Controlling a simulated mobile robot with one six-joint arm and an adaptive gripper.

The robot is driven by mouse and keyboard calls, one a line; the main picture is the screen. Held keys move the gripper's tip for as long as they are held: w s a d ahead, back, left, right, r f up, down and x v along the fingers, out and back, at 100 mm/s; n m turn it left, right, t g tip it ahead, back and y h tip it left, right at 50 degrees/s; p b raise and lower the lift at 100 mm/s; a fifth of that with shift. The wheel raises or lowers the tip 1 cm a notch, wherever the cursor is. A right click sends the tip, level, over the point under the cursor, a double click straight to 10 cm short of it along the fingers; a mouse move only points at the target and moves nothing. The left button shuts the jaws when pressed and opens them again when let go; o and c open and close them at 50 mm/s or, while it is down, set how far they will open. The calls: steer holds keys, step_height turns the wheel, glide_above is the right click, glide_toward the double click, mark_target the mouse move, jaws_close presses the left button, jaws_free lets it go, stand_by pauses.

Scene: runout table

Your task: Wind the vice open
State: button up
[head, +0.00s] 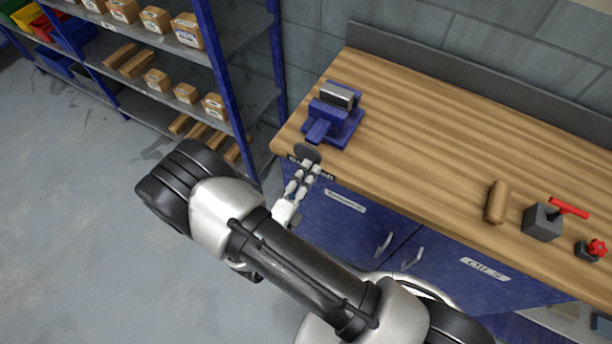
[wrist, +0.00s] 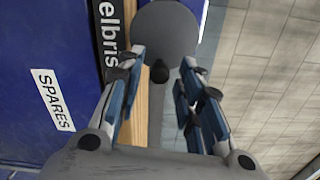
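The blue vice (head: 335,122) with grey jaws (head: 340,95) sits at the left end of the wooden bench. A dark grey round handwheel (head: 306,153) is at its front, over the bench's front edge. My gripper (head: 309,168) is close in front of the wheel. In the wrist view the wheel (wrist: 170,30) is ahead of my gripper (wrist: 162,66). A dark knob (wrist: 160,72) shows between the fingers, with visible gaps on both sides. The fingers are open and hold nothing. The jaws' gap is too small to judge in the head view.
The bench top (head: 430,140) is mostly clear. Blue cupboards (head: 355,220) are below. A shelf rack (head: 235,75) stands to the left.

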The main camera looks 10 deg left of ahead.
steer(key=m+b, duration=0.3)
steer(key=m, duration=0.7)
steer(key=shift+m, duration=0.4)
steer(key=shift+c, duration=0.2)
jaws_close()
steer(key=shift+r+n+p, duration=0.45)
steer(key=shift+n+p, duration=0.35)
steer(key=shift+n, duration=1)
